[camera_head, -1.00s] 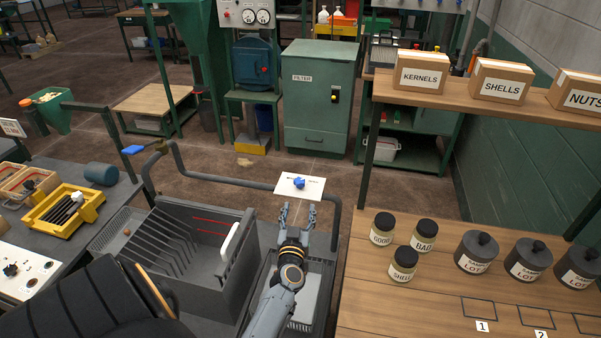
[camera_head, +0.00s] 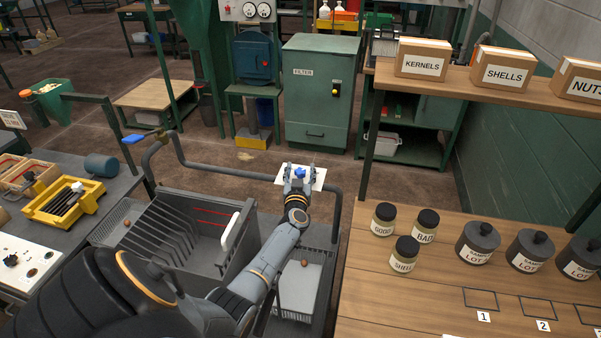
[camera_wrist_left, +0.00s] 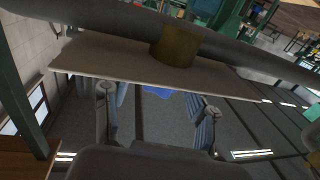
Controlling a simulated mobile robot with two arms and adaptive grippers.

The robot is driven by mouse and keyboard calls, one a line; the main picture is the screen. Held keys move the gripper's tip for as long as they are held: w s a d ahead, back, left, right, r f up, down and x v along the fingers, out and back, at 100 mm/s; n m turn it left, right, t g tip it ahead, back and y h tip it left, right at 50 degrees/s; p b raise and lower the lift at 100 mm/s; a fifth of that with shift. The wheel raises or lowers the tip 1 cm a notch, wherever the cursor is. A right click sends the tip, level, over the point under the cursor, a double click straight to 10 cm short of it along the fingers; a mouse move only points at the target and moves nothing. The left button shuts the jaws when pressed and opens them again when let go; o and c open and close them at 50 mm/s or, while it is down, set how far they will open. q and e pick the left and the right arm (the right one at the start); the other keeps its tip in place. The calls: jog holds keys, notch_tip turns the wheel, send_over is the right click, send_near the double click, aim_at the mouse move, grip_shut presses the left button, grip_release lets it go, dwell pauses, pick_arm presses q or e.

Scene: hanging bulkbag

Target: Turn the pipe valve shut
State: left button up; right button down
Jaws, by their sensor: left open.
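A small blue valve handle (camera_head: 300,172) sits on a white plate (camera_head: 318,180) at the grey pipe rail. My left gripper (camera_head: 301,174) is over the plate, fingers apart on either side of the blue handle. In the left wrist view, a bit of the blue handle (camera_wrist_left: 158,92) shows between the open fingers (camera_wrist_left: 157,100), below the plate edge (camera_wrist_left: 150,70). I cannot tell whether the fingers touch it. The plate's lettering is largely covered. A second valve, with a blue lever (camera_head: 132,139), is on the pipe at left. My right gripper is not in view.
The pipe rail (camera_head: 230,172) runs behind a slotted grey tray (camera_head: 180,225). A wooden bench (camera_head: 400,300) with jars (camera_head: 383,219) and lidded pots (camera_head: 478,242) stands at right. A green filter cabinet (camera_head: 318,95) stands behind, across open floor.

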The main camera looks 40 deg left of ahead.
pick_arm(q)
jog(key=shift+c, duration=0.2)
jog(key=c, duration=1.1)
jog(key=shift+c, duration=0.2)
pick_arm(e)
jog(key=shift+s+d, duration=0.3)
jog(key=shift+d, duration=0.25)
